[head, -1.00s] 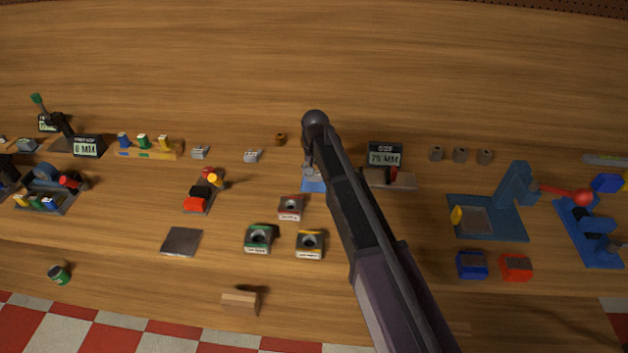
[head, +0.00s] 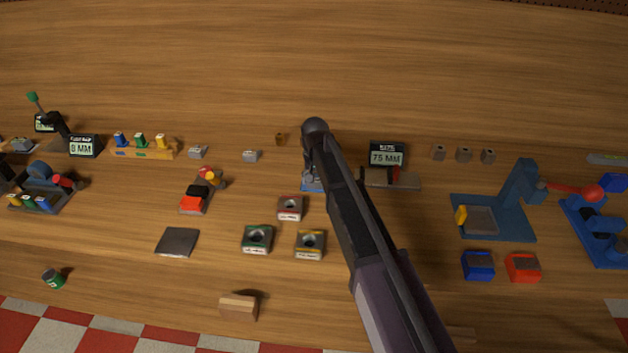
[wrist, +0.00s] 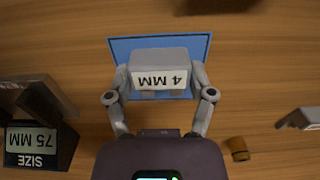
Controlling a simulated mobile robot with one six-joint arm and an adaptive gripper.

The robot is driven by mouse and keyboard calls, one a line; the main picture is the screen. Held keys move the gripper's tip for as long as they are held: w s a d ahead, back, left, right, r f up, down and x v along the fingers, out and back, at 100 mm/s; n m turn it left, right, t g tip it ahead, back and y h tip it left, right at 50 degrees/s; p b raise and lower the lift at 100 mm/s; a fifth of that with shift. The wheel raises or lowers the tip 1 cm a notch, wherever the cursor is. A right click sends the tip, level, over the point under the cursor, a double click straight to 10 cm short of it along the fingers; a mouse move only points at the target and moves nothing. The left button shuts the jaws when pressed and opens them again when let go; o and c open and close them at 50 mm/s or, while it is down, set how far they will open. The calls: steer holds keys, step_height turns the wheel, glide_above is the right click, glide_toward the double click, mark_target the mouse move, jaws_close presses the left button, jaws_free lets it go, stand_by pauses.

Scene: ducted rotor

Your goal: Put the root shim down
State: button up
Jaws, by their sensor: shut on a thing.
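The root shim appears to be the grey block (wrist: 158,58) marked 4 MM in the wrist view. My gripper (wrist: 160,84) is shut on it, one finger on each side. A blue plate (wrist: 199,46) lies directly behind the shim in that view. I cannot tell whether the shim touches the plate. In the head view my gripper (head: 312,180) is over the blue plate (head: 306,188), and my arm hides much of both. The shim is not clear there.
A size display (head: 387,155) reading 75 MM stands right of my gripper. A red-fronted block (head: 290,214), a green-fronted block (head: 257,245) and a yellow-marked block (head: 310,250) sit nearer the front. A small brown cylinder (wrist: 238,149) stands nearby. The wood behind is bare.

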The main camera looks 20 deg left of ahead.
steer(key=o, duration=1.2)
steer(key=shift+f, duration=0.1)
steer(key=shift+r, duration=0.2)
step_height(320, 180, up, 12)
steer(key=p, duration=1.2)
steer(key=s+d+m, duration=0.1)
steer(key=s+d, duration=0.1)
steer(key=d, duration=1)
steer(key=s+d, duration=0.2)
steer(key=d, duration=1)
steer(key=shift+m, duration=0.9)
steer(key=s+d, duration=0.3)
steer(key=d, duration=0.3)
steer(key=s+d, duration=0.4)
steer(key=d, duration=0.2)
steer(key=s+d, duration=0.4)
steer(key=d, duration=0.2)
steer(key=shift+s+d, duration=0.15)
steer(key=shift+d, duration=0.25)
